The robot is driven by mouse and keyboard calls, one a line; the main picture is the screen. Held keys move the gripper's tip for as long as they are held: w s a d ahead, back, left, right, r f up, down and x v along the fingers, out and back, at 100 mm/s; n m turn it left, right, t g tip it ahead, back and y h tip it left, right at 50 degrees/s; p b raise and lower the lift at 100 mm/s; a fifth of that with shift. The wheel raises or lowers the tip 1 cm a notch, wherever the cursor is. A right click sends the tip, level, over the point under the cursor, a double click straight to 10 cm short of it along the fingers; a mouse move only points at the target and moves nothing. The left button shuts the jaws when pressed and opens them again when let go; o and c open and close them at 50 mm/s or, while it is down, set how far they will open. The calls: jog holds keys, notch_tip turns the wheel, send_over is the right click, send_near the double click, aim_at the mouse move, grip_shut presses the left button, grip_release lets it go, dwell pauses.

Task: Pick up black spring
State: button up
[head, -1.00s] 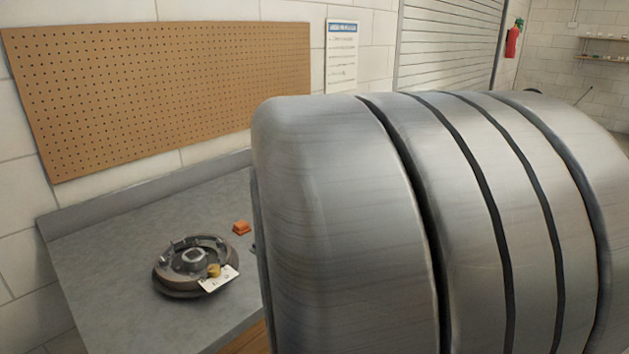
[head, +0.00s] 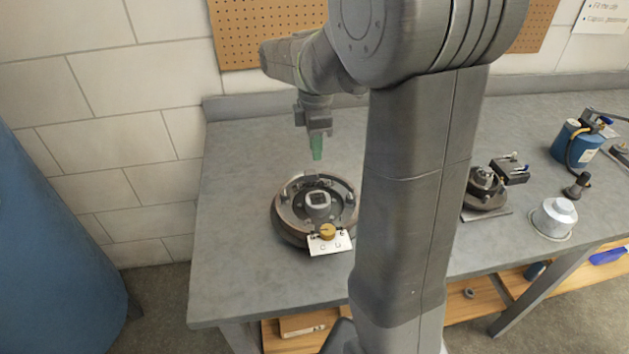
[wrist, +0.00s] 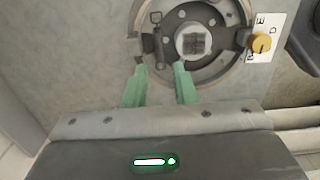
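A round brake assembly (head: 284,225) with a dark rim and a light hub lies on the grey bench, and the wrist view shows part of it (wrist: 216,75). Small dark parts sit on its backing plate. I cannot make out for sure which of them is the black spring. A brass knob (head: 327,232) and a white lettered tag (head: 324,246) sit at its front edge. My gripper (head: 317,155) points down above the back of the assembly.
My arm hides the middle of the bench (head: 240,260). To its right are a dark fixture (head: 487,190), a silver canister (head: 554,218) and a blue can (head: 577,146). A pegboard (head: 237,40) hangs behind. The bench left of the assembly is clear.

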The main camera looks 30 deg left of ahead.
aim_at(315, 182)
notch_tip(315, 182, down, 10)
jog(key=shift+a+f, duration=0.1)
grip_shut()
dwell(0.4)
